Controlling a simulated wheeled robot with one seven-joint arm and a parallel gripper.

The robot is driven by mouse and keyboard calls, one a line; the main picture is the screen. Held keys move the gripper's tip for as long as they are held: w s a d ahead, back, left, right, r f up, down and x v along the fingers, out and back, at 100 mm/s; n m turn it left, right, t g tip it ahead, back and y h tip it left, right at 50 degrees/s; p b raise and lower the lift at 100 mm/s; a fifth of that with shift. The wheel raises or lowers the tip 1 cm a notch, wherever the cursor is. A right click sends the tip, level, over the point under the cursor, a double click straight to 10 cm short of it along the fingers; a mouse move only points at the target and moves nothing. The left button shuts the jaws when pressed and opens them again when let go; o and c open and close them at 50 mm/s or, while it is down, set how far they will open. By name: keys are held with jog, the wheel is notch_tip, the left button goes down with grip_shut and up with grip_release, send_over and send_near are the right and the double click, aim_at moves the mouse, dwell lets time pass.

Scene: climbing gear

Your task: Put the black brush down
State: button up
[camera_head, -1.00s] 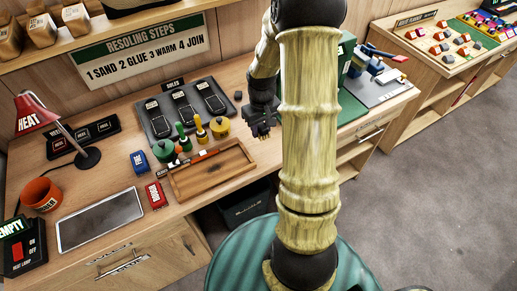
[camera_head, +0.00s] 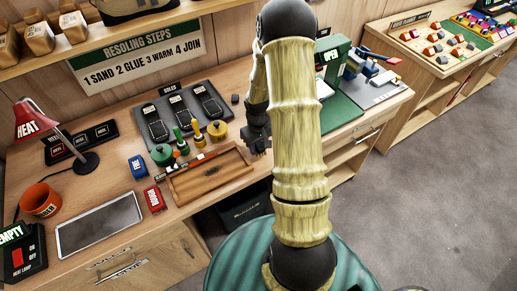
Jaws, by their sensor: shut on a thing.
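My gripper (camera_head: 258,150) is low over the bench, just right of the wooden tray (camera_head: 243,148). It is dark and partly covered by my own arm. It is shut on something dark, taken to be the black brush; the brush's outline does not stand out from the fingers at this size. I cannot tell whether it touches the bench. The wooden tray is shallow, with its floor mostly bare and a thin orange-and-dark tool along its back edge.
Green and yellow glue pots (camera_head: 218,131) stand behind the tray. Blue (camera_head: 138,167) and red (camera_head: 154,199) boxes stand left of it. The black sole rack (camera_head: 160,130) is behind. A grey plate (camera_head: 100,224), orange mug (camera_head: 41,200) and red lamp (camera_head: 33,120) are further left.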

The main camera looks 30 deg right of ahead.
jog(key=shift+f, duration=1.15)
jog(key=o, duration=1)
jog(key=shift+f, duration=0.1)
jog(key=shift+o, duration=0.2)
notch_tip(320, 180, up, 12)
jog(key=shift+r+b, duration=0.15)
jog(key=shift+b, duration=0.7)
